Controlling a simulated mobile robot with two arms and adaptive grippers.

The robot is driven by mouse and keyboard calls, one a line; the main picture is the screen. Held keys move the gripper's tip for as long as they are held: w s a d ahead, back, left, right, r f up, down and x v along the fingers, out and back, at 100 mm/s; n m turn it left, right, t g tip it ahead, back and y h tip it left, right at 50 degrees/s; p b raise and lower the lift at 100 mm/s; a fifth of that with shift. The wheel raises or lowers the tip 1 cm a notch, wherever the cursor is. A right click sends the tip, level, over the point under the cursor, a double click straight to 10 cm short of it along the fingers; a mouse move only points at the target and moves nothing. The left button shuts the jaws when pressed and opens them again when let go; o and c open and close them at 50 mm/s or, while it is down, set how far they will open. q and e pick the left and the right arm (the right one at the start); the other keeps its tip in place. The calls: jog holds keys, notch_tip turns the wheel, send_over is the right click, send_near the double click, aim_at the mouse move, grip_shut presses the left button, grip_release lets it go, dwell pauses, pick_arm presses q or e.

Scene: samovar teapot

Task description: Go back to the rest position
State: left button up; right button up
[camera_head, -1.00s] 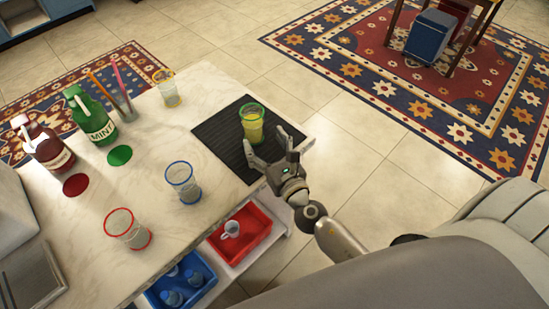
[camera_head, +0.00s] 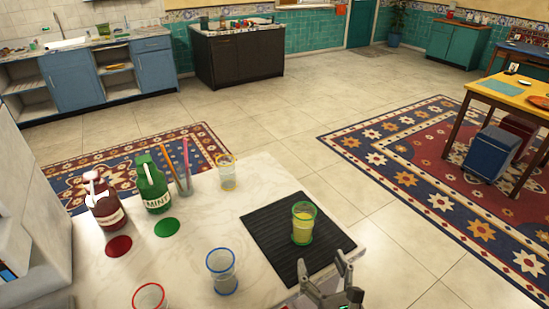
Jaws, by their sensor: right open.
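My right gripper (camera_head: 325,272) is at the bottom edge of the head view, fingers spread and empty. It is over the near edge of a black ribbed mat (camera_head: 262,229). A green-rimmed glass with yellow contents (camera_head: 303,223) stands upright on the mat, beyond the fingers and apart from them. The gripper's base and my right arm are cut off by the frame. My left gripper does not show.
The marble counter (camera_head: 196,204) also holds a yellow-rimmed glass (camera_head: 227,173), a blue-rimmed glass (camera_head: 222,271), a red-rimmed glass (camera_head: 149,296), a green MINT bottle (camera_head: 153,186) and a red bottle (camera_head: 104,203). Tiled floor (camera_head: 280,130) lies open beyond.

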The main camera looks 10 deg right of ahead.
jog(key=s+d+f+m+g+h, duration=0.1)
jog(key=s+d+m+g+h, duration=0.25)
jog(key=m, duration=0.65)
jog(key=s+d+f+m+g+h, duration=0.15)
jog(key=d+m+h, duration=0.25)
jog(key=d+m, duration=0.5)
jog(key=s+a+f+m+g+y, duration=0.7)
jog(key=s+a+m+g, duration=0.35)
jog(key=s+m, duration=0.4)
jog(key=s+f+x, duration=0.1)
jog(key=s+x, duration=0.2)
jog(key=x, duration=0.9)
jog(key=s+x, duration=0.2)
jog(key=x, duration=1)
jog(key=s+d+f+g, duration=0.1)
jog(key=s+d+f, duration=0.1)
jog(key=s+f, duration=1.4)
jog(key=shift+s+d+f+m, duration=0.25)
jog(key=shift+s+f+m, duration=0.15)
jog(key=shift+f, duration=0.35)
jog(key=shift+g, duration=0.25)
